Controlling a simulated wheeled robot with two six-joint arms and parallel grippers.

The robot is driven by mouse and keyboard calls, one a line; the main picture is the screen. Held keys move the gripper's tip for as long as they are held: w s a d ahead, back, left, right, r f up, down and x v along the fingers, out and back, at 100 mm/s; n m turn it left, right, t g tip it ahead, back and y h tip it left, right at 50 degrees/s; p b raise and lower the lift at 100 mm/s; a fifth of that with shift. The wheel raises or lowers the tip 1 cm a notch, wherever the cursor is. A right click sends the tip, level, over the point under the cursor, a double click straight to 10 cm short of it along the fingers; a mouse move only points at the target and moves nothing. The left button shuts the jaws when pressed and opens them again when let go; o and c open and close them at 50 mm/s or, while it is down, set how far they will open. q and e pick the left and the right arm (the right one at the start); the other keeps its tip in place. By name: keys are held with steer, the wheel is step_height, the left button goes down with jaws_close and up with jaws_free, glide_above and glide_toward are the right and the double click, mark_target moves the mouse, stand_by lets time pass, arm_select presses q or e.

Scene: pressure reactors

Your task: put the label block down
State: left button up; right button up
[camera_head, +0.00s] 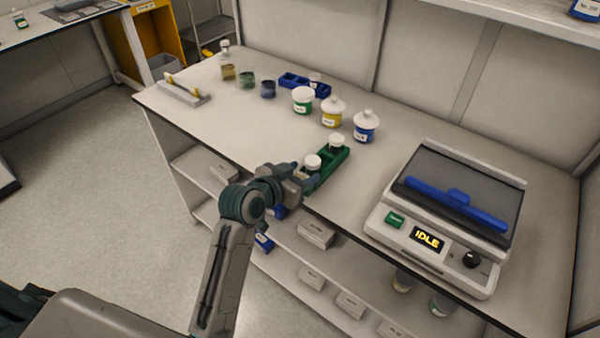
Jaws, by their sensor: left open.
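My left gripper (306,184) is open at the front edge of the bench, at the near end of a green rack (332,164). The rack holds white-capped vials, one (336,142) at its far end and one (313,163) close to my gripper. My gripper hides part of the rack's near end, and I cannot tell whether they touch. I cannot make out for certain which thing is the label block. My right gripper is not in view.
Jars (332,113) and a blue rack (292,80) stand behind the green rack. A pale holder (186,95) lies at the left. Boxes (315,234) sit on the shelves below. The bench's front left is clear.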

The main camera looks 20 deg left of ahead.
arm_select(q)
steer(key=shift+s+f, duration=0.1)
steer(key=shift+f, duration=0.5)
steer(key=shift+s+a+r, duration=0.2)
steer(key=shift+s+r, duration=0.25)
steer(key=shift+s, duration=0.05)
steer(key=shift+s+a+r, duration=0.2)
steer(key=shift+s+r, duration=0.2)
steer(key=shift+s, duration=0.1)
steer(key=r+v, duration=0.1)
steer(key=v, duration=0.8)
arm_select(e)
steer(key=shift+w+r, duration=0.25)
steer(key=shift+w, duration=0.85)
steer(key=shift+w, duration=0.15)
